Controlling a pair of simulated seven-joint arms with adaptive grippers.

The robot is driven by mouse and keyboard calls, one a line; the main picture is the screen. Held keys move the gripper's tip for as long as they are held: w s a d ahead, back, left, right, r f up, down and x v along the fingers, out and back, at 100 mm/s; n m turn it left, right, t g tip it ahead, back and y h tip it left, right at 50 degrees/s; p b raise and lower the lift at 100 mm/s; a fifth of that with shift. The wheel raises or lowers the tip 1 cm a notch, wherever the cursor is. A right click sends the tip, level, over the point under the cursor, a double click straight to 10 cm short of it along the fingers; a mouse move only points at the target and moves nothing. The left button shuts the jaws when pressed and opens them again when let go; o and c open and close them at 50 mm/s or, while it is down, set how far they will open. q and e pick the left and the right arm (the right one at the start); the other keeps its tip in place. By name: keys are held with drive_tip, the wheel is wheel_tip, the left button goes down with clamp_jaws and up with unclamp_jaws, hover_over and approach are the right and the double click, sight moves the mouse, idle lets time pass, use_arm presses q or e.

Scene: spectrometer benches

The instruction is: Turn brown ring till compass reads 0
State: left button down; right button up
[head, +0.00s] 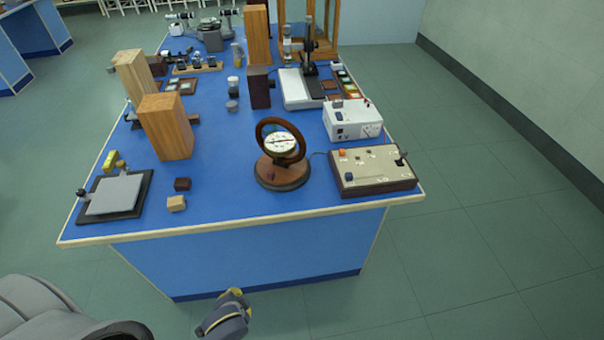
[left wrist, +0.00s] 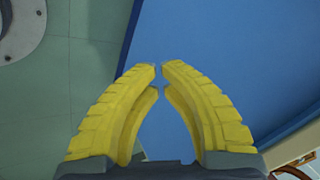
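The compass (head: 281,143) has a white dial and sits inside an upright brown ring (head: 260,134) on a round wooden base (head: 284,178) near the bench's front edge. The dial reading is too small to make out. My left gripper (head: 237,293), with yellow fingers, is low in front of the bench, apart from the ring. In the left wrist view its fingertips (left wrist: 159,67) nearly meet, with nothing between them. A brown curved piece at that view's lower right corner may be part of the compass instrument. My right gripper is in neither view.
A control box (head: 372,170) with knobs and a white power unit (head: 352,119) stand right of the compass. The blue bench top (head: 228,190) is clear just left of the base.

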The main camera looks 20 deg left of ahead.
use_arm(q)
drive_tip(key=s+a+r+t+y, duration=0.1)
drive_tip(key=a+r, duration=0.1)
drive_tip(key=r, duration=0.6)
drive_tip(key=a+r+y, duration=0.1)
drive_tip(key=a+r, duration=0.1)
drive_tip(key=r, duration=0.7)
drive_tip(key=w+d+r+m+t+h, duration=0.2)
drive_tip(key=w+d+r+m+t, duration=0.1)
drive_tip(key=w+m, duration=0.5)
drive_tip(key=w+d+r+m+t+h, duration=0.2)
drive_tip(key=w+m, duration=0.6)
drive_tip(key=m, duration=0.4)
drive_tip(key=w+d+r+m+t+h, duration=0.3)
drive_tip(key=w+d+m+t, duration=0.3)
drive_tip(key=m, duration=0.4)
drive_tip(key=shift+w+d+r+m+h, duration=0.2)
drive_tip(key=shift+w+d+h, duration=0.15)
drive_tip(key=shift+w, duration=0.3)
drive_tip(key=shift+w+d+r+m+h, duration=0.1)
drive_tip(key=shift+w+d+m+h, duration=0.15)
drive_tip(key=shift+w+d, duration=0.3)
drive_tip(key=w, duration=0.4)
drive_tip(key=w+d, duration=0.1)
drive_tip(key=w, duration=0.3)
drive_tip(key=w+d, duration=0.1)
drive_tip(key=w, duration=0.4)
